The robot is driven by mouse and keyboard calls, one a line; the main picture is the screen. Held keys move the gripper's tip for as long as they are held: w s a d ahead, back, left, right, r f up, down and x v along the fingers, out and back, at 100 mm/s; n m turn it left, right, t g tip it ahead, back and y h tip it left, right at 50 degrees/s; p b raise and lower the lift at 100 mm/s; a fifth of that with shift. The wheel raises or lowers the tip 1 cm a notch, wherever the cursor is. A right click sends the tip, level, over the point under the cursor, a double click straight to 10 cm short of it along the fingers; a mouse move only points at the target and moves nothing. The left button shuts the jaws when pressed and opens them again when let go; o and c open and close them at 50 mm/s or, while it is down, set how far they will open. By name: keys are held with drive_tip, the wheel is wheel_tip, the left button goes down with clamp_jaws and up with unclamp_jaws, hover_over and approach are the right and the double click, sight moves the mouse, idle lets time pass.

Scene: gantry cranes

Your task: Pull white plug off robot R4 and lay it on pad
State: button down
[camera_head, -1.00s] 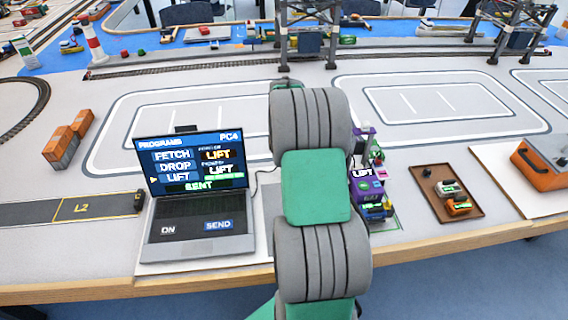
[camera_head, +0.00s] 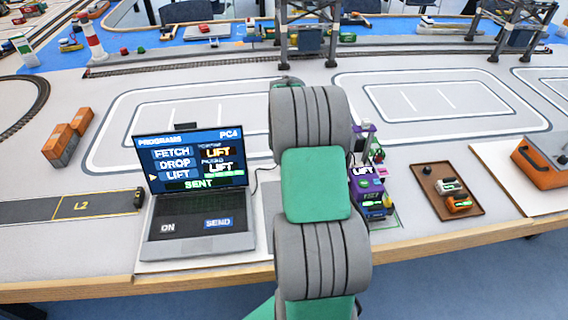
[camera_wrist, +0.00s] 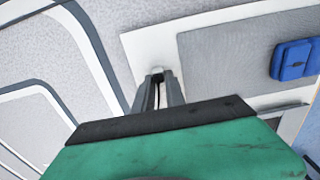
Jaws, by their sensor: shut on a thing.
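The purple robot (camera_head: 368,190) stands right of my arm in the head view, with LIFT on its upper display. I cannot read an R4 label on it. In the wrist view my gripper (camera_wrist: 158,80) is shut on a small white thing, seemingly the white plug (camera_wrist: 157,70). Only a bit of it shows between the fingertips. A grey pad (camera_wrist: 225,62) on a white sheet lies just right of the fingertips. I cannot tell whether the plug touches the sheet. My arm hides the gripper in the head view.
A blue object (camera_wrist: 292,60) sits on the grey pad's right part. A laptop (camera_head: 195,195) reading PC4 and SENT stands left of my arm. A brown tray (camera_head: 432,180) with small items and an orange case (camera_head: 545,165) are on the right. Track loops lie behind.

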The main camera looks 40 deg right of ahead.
drive_tip(key=shift+f, duration=0.2)
drive_tip(key=c, duration=1.3)
unclamp_jaws()
